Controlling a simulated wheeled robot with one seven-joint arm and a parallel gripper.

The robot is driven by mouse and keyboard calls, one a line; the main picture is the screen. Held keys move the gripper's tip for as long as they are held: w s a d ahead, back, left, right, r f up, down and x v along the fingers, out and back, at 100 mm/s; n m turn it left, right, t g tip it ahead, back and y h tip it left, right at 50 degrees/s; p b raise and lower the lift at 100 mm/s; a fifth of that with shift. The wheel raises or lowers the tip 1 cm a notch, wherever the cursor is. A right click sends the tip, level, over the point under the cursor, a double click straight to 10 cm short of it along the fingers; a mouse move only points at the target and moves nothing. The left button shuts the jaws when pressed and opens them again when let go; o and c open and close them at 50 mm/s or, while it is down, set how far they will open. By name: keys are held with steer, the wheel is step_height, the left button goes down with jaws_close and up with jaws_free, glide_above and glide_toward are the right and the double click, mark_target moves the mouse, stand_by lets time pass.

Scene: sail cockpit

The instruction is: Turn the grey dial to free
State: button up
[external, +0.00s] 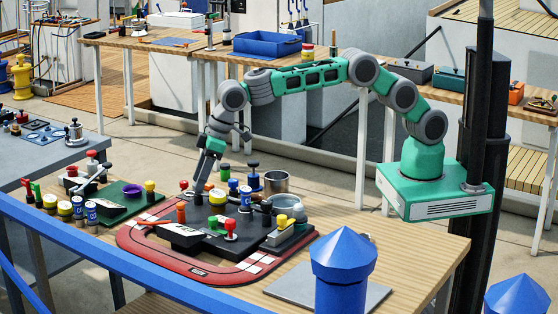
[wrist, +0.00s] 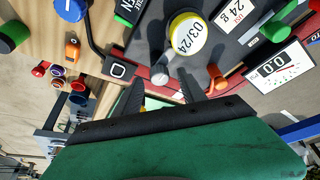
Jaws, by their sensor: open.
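My gripper (wrist: 160,92) is open, with one dark finger on either side of that knob and nothing held. I cannot tell whether the fingers touch it. In the external view my gripper (external: 198,186) points down over the back left part of the dark board (external: 262,236), among small coloured pieces. The arm hides the knob there.
A red track (external: 150,250) rings the board. A red knob (external: 230,228), a metal cup (external: 276,182) and a blue-knobbed piece (external: 253,175) stand close by. Bare wood shows at front right.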

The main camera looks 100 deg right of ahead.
steer(key=shift+w+f, duration=0.2)
steer(key=shift+f, duration=0.2)
jaws_close()
stand_by(0.4)
